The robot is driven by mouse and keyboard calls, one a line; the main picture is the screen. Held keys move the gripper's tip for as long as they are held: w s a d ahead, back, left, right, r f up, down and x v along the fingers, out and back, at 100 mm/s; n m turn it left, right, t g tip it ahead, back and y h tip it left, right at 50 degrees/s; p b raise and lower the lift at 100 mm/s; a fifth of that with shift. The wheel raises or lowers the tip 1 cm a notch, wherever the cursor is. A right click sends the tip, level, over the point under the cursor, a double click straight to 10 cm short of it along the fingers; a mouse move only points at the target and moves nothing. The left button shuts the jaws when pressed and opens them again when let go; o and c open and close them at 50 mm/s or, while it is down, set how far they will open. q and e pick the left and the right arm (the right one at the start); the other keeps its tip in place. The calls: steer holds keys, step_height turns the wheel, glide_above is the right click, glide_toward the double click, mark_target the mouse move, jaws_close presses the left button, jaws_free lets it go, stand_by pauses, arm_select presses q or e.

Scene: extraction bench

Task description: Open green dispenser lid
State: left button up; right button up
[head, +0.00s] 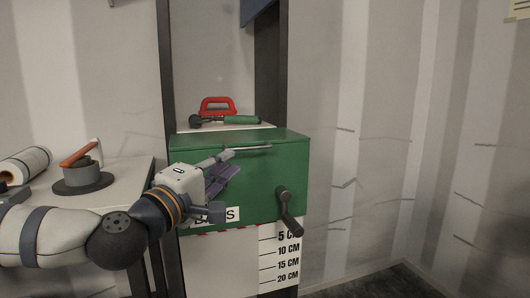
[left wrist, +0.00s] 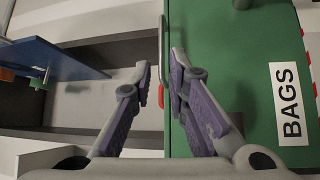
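The green dispenser (head: 262,178) stands on a white column, with a flat green lid (head: 200,143) on top. A thin pale bar handle (head: 252,148) runs along the lid's front edge; it also shows in the left wrist view (left wrist: 162,35). My left gripper (head: 229,171) is in front of the dispenser, at the left part of its upper front. In the left wrist view its purple-padded fingers (left wrist: 160,75) are apart, with the bar between them in the picture. I cannot tell if they touch it. My right gripper is out of view.
A dark crank (head: 288,212) sticks out of the dispenser's front, right of the BAGS label (left wrist: 289,103). A red-handled tool (head: 217,104) and a green-handled tool (head: 240,120) lie behind the lid. A white counter (head: 122,178) stands left. A blue panel (left wrist: 45,57) hangs above.

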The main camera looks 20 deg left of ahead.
mark_target(247, 149)
arm_select(q)
steer(key=x, duration=0.9)
steer(key=shift+w+d, duration=0.15)
steer(key=shift+w, duration=0.25)
steer(key=shift+c, duration=0.2)
jaws_close()
